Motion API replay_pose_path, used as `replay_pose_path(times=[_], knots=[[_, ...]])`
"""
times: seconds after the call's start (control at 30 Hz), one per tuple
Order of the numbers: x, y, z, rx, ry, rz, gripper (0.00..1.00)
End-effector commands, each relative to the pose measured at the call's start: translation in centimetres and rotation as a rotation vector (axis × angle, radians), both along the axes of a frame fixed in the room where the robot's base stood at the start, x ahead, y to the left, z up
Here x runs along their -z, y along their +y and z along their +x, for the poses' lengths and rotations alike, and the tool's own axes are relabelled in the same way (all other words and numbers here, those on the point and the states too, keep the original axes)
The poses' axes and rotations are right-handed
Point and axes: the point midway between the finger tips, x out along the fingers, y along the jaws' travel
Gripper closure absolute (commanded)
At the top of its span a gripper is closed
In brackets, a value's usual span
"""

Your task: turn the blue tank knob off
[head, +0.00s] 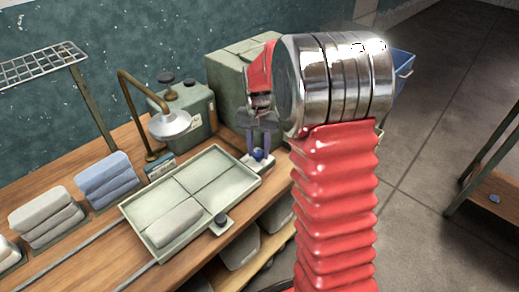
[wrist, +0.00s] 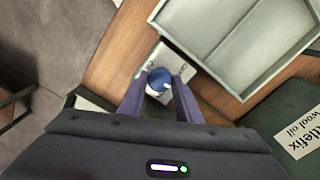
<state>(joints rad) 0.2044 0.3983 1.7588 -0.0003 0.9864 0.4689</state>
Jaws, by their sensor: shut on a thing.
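The blue knob (head: 259,154) sits on a small pale plate (head: 250,164) at the right edge of the bench, beside the tray. In the wrist view the blue knob (wrist: 158,79) stands between my two purple fingertips, with a light mark on its top. My gripper (head: 261,147) reaches down over it from above, and in the wrist view my gripper (wrist: 160,84) is shut on the knob. Parts of the knob's sides are hidden by the fingers.
A pale divided tray (head: 203,158) holding a grey folded cloth lies left of the knob. A dark knob (head: 221,218) stands at the tray's front edge. Folded towels (head: 106,178) lie left.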

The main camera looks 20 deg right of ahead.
Motion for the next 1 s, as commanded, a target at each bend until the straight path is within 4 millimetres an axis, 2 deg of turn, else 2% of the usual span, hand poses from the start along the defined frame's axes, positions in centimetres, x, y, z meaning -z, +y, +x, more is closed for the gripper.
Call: replay_pose_path(times=[0.6, 1.0], knots=[[-0.3, 0.08, 0.45, -0.542, -0.013, -0.004, 0.91], [-0.33, 0.1, 0.48, -0.682, -0.013, -0.005, 0.91]])
